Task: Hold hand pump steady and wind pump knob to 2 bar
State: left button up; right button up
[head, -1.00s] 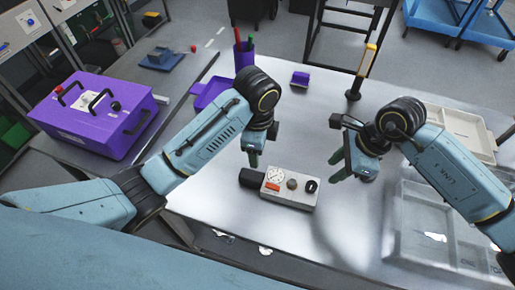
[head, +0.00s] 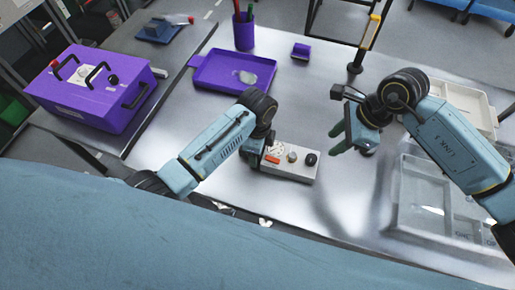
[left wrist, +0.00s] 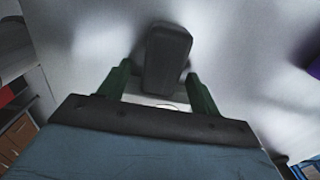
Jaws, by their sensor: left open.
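My right gripper (head: 333,142) is open and empty, above and right of the pump.
A purple tray (head: 212,83) and a purple pen cup (head: 243,32) stand behind my left arm. A purple case (head: 95,102) is on the left bench. Grey sectioned trays (head: 420,190) lie at the right.

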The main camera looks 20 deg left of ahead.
pick_arm(q)
jog(key=shift+f, duration=0.3)
jog(key=c, duration=1.3)
jog(key=shift+c, duration=0.2)
